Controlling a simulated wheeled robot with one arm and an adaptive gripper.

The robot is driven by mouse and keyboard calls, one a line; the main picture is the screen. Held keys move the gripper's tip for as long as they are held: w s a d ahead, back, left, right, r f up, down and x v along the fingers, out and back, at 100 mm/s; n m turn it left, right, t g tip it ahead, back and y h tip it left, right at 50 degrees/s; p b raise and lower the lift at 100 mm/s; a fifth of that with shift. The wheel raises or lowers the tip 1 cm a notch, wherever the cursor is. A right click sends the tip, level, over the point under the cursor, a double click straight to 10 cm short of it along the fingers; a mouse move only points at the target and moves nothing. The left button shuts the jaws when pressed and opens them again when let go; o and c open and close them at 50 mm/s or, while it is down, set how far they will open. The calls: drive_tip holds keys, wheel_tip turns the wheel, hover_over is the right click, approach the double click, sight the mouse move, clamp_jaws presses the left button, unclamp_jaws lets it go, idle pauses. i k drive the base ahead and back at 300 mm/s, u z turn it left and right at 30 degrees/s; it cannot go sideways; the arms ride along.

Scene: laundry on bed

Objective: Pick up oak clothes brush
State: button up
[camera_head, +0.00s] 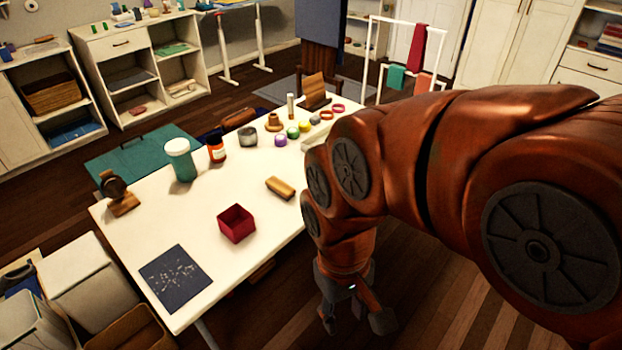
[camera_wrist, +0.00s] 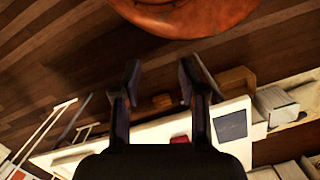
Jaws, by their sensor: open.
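A light-brown wooden block-like piece (camera_head: 280,187), which looks like the oak clothes brush, lies on the white table (camera_head: 140,235) near its right edge, just right of a red open box (camera_head: 237,223). My gripper (camera_head: 357,316) hangs beyond the table's right edge, over the dark floor, right of and nearer than the brush. Its two fingers are apart and nothing is between them, as the wrist view also shows (camera_wrist: 158,82). In the wrist view the brush cannot be made out; the red box (camera_wrist: 180,139) shows behind the fingers.
A dark speckled mat (camera_head: 175,278) lies at the table's near end. A green-and-white jar (camera_head: 181,160), an orange jar (camera_head: 216,149), a wooden stand (camera_head: 120,195) and several small round items stand farther back. Boxes (camera_head: 90,272) are left of the table. The tabletop around the brush is clear.

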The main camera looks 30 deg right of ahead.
sight(275, 185)
drive_tip(key=z, duration=0.1)
drive_tip(key=i, duration=0.45)
drive_tip(key=u, duration=0.05)
drive_tip(key=k, duration=0.45)
drive_tip(key=u, duration=0.8)
drive_tip(key=i, duration=0.5)
